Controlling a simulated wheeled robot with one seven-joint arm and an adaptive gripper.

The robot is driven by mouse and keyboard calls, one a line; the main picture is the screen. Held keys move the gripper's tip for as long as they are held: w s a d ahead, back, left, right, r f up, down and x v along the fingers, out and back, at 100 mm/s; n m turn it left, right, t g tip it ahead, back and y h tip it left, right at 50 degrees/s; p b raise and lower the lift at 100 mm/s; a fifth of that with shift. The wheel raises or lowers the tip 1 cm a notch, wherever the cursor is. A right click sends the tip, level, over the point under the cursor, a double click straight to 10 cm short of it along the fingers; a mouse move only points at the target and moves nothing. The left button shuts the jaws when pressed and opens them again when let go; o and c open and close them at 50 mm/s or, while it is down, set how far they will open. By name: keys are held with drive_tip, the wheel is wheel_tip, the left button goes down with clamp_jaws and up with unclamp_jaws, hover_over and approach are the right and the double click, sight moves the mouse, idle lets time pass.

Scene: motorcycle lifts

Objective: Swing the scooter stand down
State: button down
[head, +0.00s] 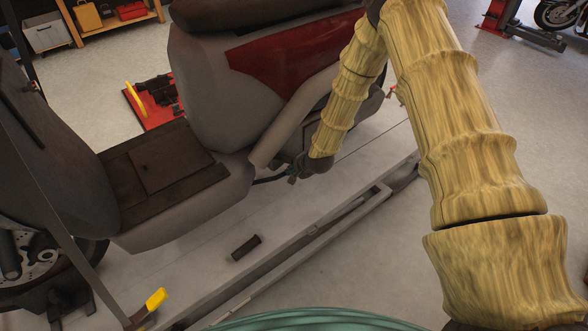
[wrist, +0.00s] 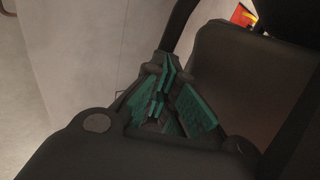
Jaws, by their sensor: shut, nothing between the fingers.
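The grey scooter (head: 208,100), with a dark red side panel and a brown footboard, stands on a grey lift platform (head: 200,262). My gripper (head: 292,179) is low beside the scooter's underside, below the rear body. In the wrist view my gripper (wrist: 163,70) has its teal-padded fingers shut with nothing between them. A thin dark bar (head: 268,180) shows just left of the fingertips; it may be the stand. In the wrist view a dark curved bar (wrist: 180,28) rises right by the fingertips. I cannot tell whether they touch. The rest of the stand is hidden.
A short dark cylinder (head: 246,247) lies on the platform. A yellow-tipped lever (head: 155,299) stands at its front edge. A red lift part (head: 153,104) is behind the scooter. Shelves (head: 108,22) stand far left. Open floor lies at the right.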

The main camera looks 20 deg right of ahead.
drive_tip(key=shift+f, duration=0.15)
drive_tip(key=shift+g+y, duration=0.3)
drive_tip(key=shift+y, duration=0.4)
drive_tip(key=shift+w+f+b, duration=0.4)
drive_tip(key=shift+f+b, duration=0.35)
drive_tip(key=shift+w+f+b, duration=0.35)
drive_tip(key=shift+f+b, duration=0.4)
drive_tip(key=shift+b, duration=0.05)
drive_tip(key=shift+w+f+b, duration=0.4)
drive_tip(key=shift+f+b, duration=0.35)
wheel_tip(320, 180, down, 6)
drive_tip(key=w+a+b, duration=0.2)
drive_tip(key=b, duration=0.3)
drive_tip(key=shift+w+a+f, duration=0.2)
drive_tip(key=shift+a+f, duration=0.05)
drive_tip(key=shift+a, duration=0.05)
